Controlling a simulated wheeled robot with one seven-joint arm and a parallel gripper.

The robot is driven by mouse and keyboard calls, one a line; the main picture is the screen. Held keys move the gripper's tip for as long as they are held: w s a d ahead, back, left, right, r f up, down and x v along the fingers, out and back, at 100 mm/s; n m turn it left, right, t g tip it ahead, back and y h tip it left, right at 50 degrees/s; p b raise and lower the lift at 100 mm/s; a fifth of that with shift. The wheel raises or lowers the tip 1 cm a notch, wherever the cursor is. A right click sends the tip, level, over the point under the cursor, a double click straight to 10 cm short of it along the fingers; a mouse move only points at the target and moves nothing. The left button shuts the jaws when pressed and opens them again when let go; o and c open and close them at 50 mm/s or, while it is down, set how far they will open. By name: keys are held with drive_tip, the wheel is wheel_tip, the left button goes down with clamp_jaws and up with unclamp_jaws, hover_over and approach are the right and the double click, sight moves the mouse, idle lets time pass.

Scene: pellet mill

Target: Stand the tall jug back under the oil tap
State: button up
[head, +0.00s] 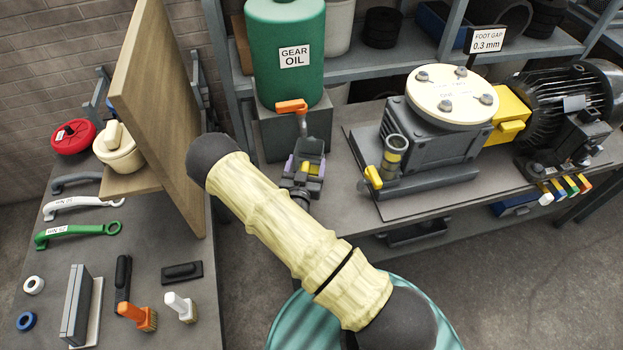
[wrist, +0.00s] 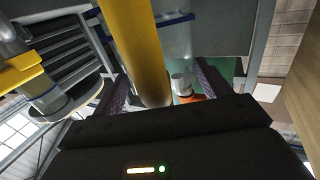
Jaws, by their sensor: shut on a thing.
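My gripper (head: 303,172) has purple-grey fingers and is shut on a yellow part between them. I take this for the tall jug (head: 313,169), mostly hidden by the gripper in the head view. In the wrist view the yellow upright part (wrist: 137,55) stands between the fingers, with pale see-through material and a blue band beside it. The green gear oil drum (head: 285,42) carries an orange-handled tap (head: 291,106). The gripper is just below and in front of the tap. I cannot tell whether the jug's base touches anything.
A bench (head: 345,205) holds a gearbox with a cream disc (head: 453,93) and a black motor (head: 570,100) to the right. A tall wooden board (head: 165,110) stands left of the drum. The left bench holds wrenches and brushes. Floor shows between the benches.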

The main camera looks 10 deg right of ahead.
sight(295, 163)
drive_tip(key=w+m+h+b, duration=0.1)
drive_tip(key=w+a+m+g+h+b, duration=0.1)
drive_tip(key=w+b, duration=0.1)
drive_tip(key=shift+a+f+h, duration=0.15)
drive_tip(key=shift+a+h, duration=0.05)
drive_tip(key=shift+h, duration=0.2)
drive_tip(key=shift+w+a+r+g+b, duration=0.15)
drive_tip(key=shift+w+r+g+b, duration=0.15)
drive_tip(key=shift+g+b, duration=0.1)
drive_tip(key=shift+f, duration=0.1)
drive_tip(key=shift+s+a, duration=0.1)
drive_tip(key=shift+s, duration=0.05)
drive_tip(key=shift+b, duration=0.3)
drive_tip(key=shift+f+b, duration=0.4)
